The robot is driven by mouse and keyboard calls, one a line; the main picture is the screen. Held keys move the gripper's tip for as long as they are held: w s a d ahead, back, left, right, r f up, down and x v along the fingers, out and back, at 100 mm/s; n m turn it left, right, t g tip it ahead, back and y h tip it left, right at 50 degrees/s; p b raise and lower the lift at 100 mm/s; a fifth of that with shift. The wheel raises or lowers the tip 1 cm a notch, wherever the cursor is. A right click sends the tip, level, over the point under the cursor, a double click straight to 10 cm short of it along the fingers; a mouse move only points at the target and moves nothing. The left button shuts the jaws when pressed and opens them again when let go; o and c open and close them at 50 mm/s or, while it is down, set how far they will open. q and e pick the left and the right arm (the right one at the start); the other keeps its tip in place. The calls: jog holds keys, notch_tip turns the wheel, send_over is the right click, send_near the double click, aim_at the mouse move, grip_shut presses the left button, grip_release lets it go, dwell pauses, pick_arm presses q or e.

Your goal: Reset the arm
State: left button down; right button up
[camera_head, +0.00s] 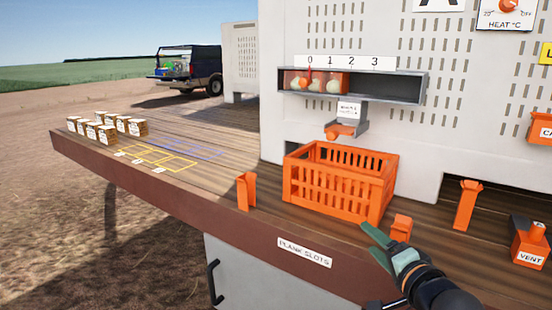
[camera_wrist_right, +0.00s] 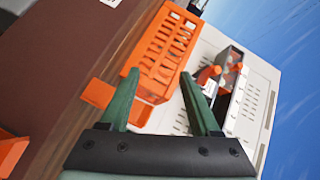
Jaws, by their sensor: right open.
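My right gripper (camera_head: 376,243) is open and empty, in front of the orange crate and near the front edge of the wooden deck. Its two green fingers stand apart in the right wrist view (camera_wrist_right: 163,92). The orange slatted crate (camera_head: 336,205) sits on the deck below a grey shelf. It also shows beyond the fingers in the right wrist view (camera_wrist_right: 153,82). My left gripper is in neither view.
The grey shelf (camera_head: 410,88), numbered above, holds several onions in an orange-red holder at its left. Orange brackets (camera_head: 246,191) (camera_head: 401,228) flank the crate. A VENT box (camera_head: 530,245) stands at the right. Small labelled boxes (camera_head: 106,133) stand on the deck's far left.

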jog(key=s+a+f+n+g+p, duration=0.1)
jog(key=s+f+n+g, duration=0.2)
jog(key=f, duration=0.8)
jog(key=s+f+n, duration=0.3)
jog(key=s+f, duration=0.3)
jog(key=f, duration=0.5)
jog(key=s+f+n+g, duration=0.1)
jog(key=s+f+n, duration=0.2)
jog(key=s+f, duration=0.4)
jog(key=s+a+f+n+g+p, duration=0.1)
jog(key=s+f+n+g, duration=0.1)
jog(key=s+f+n, duration=0.2)
jog(key=s+f, duration=0.3)
jog(key=s, duration=0.4)
jog(key=shift+s+a+f+n+h, duration=0.2)
jog(key=shift+s+a+n+h, duration=0.05)
jog(key=shift+s+n+h, duration=0.1)
jog(key=shift+g, duration=0.3)
